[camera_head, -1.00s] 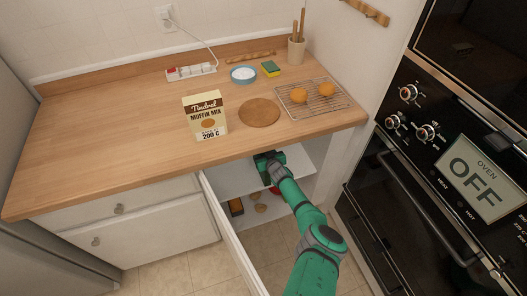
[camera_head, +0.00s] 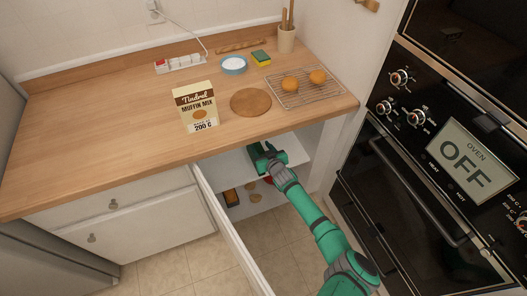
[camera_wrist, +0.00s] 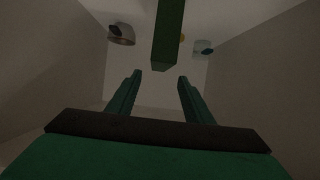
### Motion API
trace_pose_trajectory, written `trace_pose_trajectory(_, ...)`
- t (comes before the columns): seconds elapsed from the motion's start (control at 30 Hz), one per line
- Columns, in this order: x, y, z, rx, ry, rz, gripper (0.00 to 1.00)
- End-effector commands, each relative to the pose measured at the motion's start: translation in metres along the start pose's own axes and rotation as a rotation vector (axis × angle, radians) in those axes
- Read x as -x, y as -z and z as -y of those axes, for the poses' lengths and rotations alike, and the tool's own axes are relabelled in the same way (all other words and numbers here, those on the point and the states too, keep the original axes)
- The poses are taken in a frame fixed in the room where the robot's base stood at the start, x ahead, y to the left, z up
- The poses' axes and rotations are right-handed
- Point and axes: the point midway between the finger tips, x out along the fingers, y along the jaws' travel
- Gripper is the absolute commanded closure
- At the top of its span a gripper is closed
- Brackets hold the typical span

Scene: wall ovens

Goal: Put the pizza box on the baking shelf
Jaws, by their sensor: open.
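My gripper (camera_head: 262,155) reaches into the open lower cabinet under the counter, over its white upper shelf (camera_head: 294,150). In the wrist view its two fingers (camera_wrist: 158,76) are spread apart with nothing between their tips. A dark green upright bar (camera_wrist: 167,35) stands just beyond and between them; I cannot tell whether it is a box seen edge-on. I cannot make out a pizza box for certain in either view. No baking shelf shows in the oven (camera_head: 420,200), whose door is shut and whose display reads OFF.
The cabinet door (camera_head: 232,235) stands open to the left of my arm. On the counter are a muffin mix box (camera_head: 196,108), a round brown board (camera_head: 250,102) and a wire rack (camera_head: 305,98) with two orange-brown items.

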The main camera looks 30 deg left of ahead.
Motion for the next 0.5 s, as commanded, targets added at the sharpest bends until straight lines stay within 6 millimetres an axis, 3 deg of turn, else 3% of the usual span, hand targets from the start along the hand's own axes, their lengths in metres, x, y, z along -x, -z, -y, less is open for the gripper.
trace_pose_trajectory(0.2, 0.021, 0.000, -0.001, 0.000, -0.001, 0.000, 0.53)
trace_pose_trajectory(0.5, 0.028, 0.000, 0.000, 0.000, 0.000, 0.000, 0.53)
